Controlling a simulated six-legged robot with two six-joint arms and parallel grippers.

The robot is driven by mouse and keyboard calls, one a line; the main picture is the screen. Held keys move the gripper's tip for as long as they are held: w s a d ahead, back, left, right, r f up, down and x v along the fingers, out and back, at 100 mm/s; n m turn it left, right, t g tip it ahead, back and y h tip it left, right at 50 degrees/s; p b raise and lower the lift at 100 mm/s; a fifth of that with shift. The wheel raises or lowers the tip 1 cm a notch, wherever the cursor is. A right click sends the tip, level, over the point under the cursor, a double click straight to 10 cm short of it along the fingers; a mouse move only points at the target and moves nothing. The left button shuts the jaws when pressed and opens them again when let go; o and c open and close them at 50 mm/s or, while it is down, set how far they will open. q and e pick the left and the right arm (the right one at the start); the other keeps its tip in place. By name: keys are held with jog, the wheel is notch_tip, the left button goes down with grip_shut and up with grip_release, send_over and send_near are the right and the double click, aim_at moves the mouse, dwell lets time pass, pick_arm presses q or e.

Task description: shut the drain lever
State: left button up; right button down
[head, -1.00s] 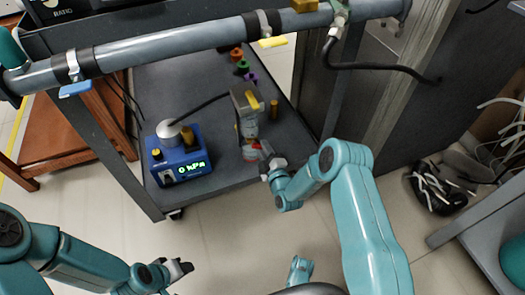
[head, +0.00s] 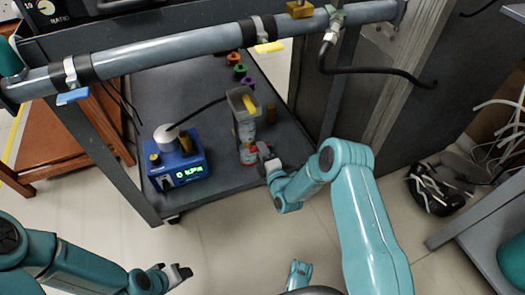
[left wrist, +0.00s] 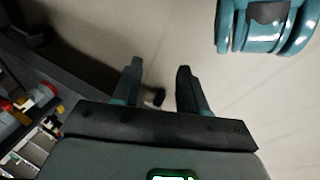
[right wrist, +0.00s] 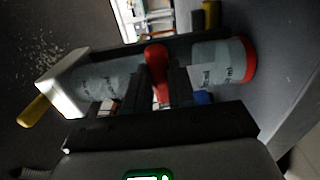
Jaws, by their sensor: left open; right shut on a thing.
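The drain lever is the red handle (right wrist: 156,62) in the right wrist view, across the clear printed column (right wrist: 215,62) with a red end. My right gripper (right wrist: 163,82) is shut on this lever, its fingers on either side of it. In the head view the column (head: 246,132) stands upright on the dark shelf, and my right gripper (head: 264,153) is at its lower right side. There the lever is mostly hidden by the gripper. My left gripper (head: 180,271) is open and empty over the floor; its parted fingers show in the left wrist view (left wrist: 157,82).
A blue pressure box (head: 178,165) with a green display stands left of the column. A grey hopper (head: 240,102) with a yellow part tops the column. Small coloured pieces (head: 240,72) lie behind. A grey pipe (head: 170,45) crosses above the shelf (head: 190,95).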

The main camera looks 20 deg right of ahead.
jog(key=shift+w+r, duration=0.1)
jog(key=shift+r, duration=0.1)
jog(key=c, duration=1)
grip_release()
jog(key=shift+f, duration=0.1)
jog(key=shift+o, duration=0.2)
pick_arm(q)
jog(key=s+r+g+p, duration=0.1)
jog(key=s+r+p, duration=0.3)
jog(key=r+p, duration=0.1)
jog(key=shift+s+d+r+g+p, duration=0.15)
jog(key=shift+d+r+g+p, duration=0.2)
jog(key=shift+d+g+p, duration=0.1)
pick_arm(e)
jog(key=s, duration=1.6)
jog(key=shift+s+d, duration=0.2)
jog(key=shift+d, duration=0.1)
